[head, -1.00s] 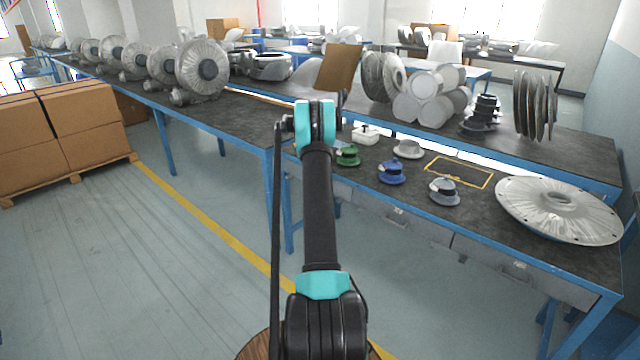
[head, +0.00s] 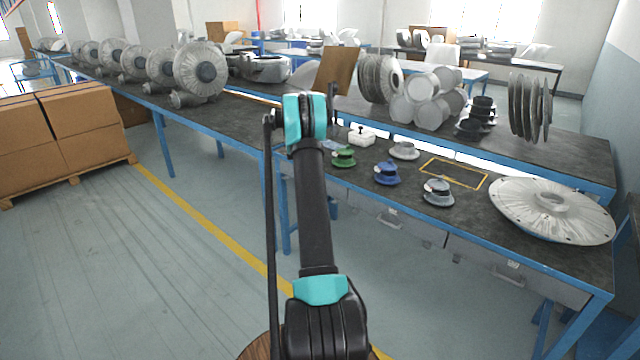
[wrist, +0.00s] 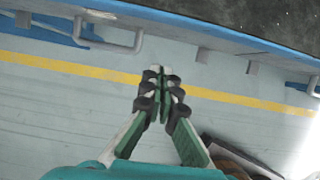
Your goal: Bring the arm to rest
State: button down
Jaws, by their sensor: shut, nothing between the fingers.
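My arm reaches up and forward from the bottom middle of the head view, and my gripper is hidden there behind its upper joint. In the wrist view my gripper (wrist: 160,90) shows with its green and black fingers together and nothing between them. It is over the floor, beside the blue edge of the bench (wrist: 215,32), apart from it. In the head view the bench (head: 475,222) stands to the right of my arm.
Cardboard boxes (head: 60,130) stand at left. The striped floor at lower left is clear.

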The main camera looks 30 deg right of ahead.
jog(key=w+v, duration=0.1)
jog(key=v, duration=0.6)
jog(key=shift+s, duration=0.45)
jog(key=s+a+r+m+t+y, duration=0.1)
jog(key=s+a+r+m, duration=0.4)
jog(key=s+a, duration=0.55)
jog(key=s+a+r+m+t+y, duration=0.1)
jog(key=s+a+r+m, duration=0.2)
jog(key=s+a+m, duration=0.55)
jog(key=s+a+f+m, duration=0.2)
jog(key=s+a, duration=0.3)
jog(key=s, duration=0.4)
jog(key=s+a+f+m+y, duration=0.1)
jog(key=s+a+f+m, duration=0.1)
jog(key=s+a, duration=0.4)
jog(key=s+a+f+m+y, duration=0.1)
jog(key=s+a+f+m, duration=0.2)
jog(key=s, duration=1)
jog(key=shift+s+a+m+t, duration=0.3)
jog(key=shift+a+m, duration=0.45)
jog(key=shift+a, duration=0.45)
